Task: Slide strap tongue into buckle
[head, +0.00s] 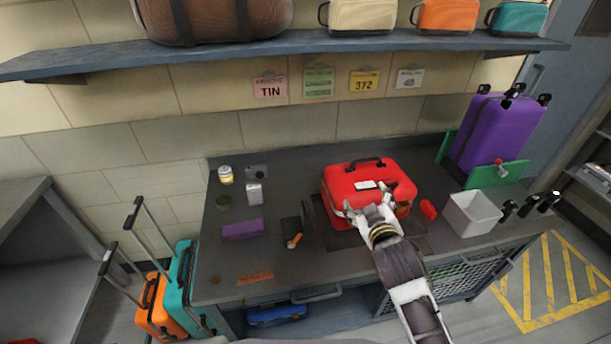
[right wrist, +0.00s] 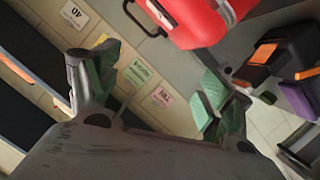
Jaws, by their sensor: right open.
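A red suitcase (head: 372,185) with a black top handle lies on the dark workbench, and it also shows at the top of the right wrist view (right wrist: 195,22). A small white label is on its top. The strap tongue and buckle cannot be made out in either view. My right gripper (head: 366,206) is at the front edge of the suitcase. In the right wrist view its two green-padded fingers are wide apart with nothing between them. Whether the fingers touch the suitcase I cannot tell. My left gripper is in neither view.
The workbench (head: 215,285) holds a purple block (head: 242,230), a black tool with an orange part (head: 293,239), small jars (head: 225,175) and a white bin (head: 470,214). A purple suitcase (head: 498,130) stands at the back right. A shelf (head: 250,48) with bags hangs above.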

